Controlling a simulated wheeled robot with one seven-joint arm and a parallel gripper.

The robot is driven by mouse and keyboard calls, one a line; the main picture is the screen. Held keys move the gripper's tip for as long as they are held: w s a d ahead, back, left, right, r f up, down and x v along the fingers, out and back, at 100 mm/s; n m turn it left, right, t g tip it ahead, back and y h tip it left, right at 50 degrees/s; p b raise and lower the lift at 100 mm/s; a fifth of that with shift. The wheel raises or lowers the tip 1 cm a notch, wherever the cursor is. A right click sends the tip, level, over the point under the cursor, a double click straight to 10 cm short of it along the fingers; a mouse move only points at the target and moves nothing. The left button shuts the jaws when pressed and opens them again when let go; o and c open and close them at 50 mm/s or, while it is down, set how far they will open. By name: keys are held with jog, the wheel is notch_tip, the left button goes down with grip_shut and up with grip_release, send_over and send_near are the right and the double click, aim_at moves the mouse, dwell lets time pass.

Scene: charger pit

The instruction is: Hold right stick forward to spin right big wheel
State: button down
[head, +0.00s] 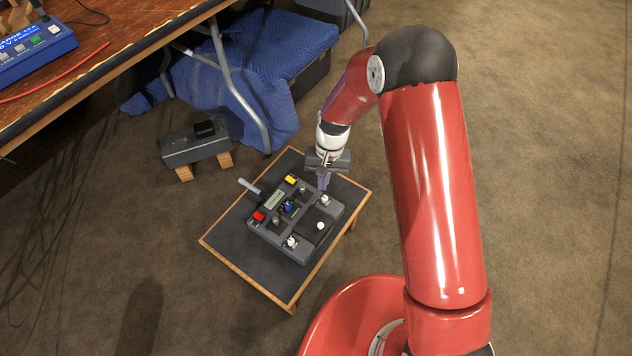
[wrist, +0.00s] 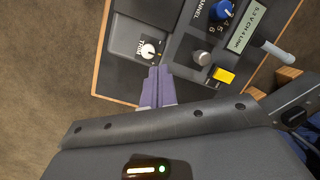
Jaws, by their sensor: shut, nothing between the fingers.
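A dark grey control box (head: 268,234) lies on a low table. Two short grey sticks stand on it, one (head: 302,190) near a yellow button and one (head: 276,220) near a red button. The first also shows in the wrist view (wrist: 202,57). I cannot tell for sure which is the right stick. My gripper (head: 323,187) is shut and empty above the box's far right side. In the wrist view its fingertips (wrist: 160,72) point down between a white TRIM knob (wrist: 148,50) and the grey stick, apart from the stick. No big wheel is clearly recognisable.
The box also has a blue CHANNEL dial (wrist: 220,10), a white ball (head: 320,226), another white knob (head: 291,242) and a pale rod (head: 250,187). The low table (head: 238,251) has wooden edges. A grey block on wooden feet (head: 190,147) and a workbench (head: 125,32) stand left.

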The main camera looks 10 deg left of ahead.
jog(key=w+d+r, duration=0.1)
jog(key=d+r, duration=0.2)
jog(key=r, duration=0.6)
jog(key=shift+d+r, duration=0.2)
jog(key=shift+d, duration=0.2)
jog(key=s+d+r+m+t, duration=0.1)
jog(key=s+d+r+t, duration=0.15)
jog(key=d+r, duration=0.5)
jog(key=s+d+r+t, duration=0.25)
jog(key=d+r, duration=0.25)
jog(key=r, duration=0.6)
jog(key=s+d+r+t, duration=0.1)
jog(key=s+d+r, duration=0.1)
jog(key=s+d, duration=0.1)
jog(key=s+d+r+m+t, duration=0.1)
jog(key=s+d+r, duration=0.1)
jog(key=s, duration=0.4)
jog(key=s+d+r+t, duration=0.1)
jog(key=s+d+r, duration=0.1)
jog(key=s+d, duration=0.2)
jog(key=shift+s+h, duration=0.4)
jog(key=shift+s, duration=0.3)
jog(key=shift+a, duration=0.15)
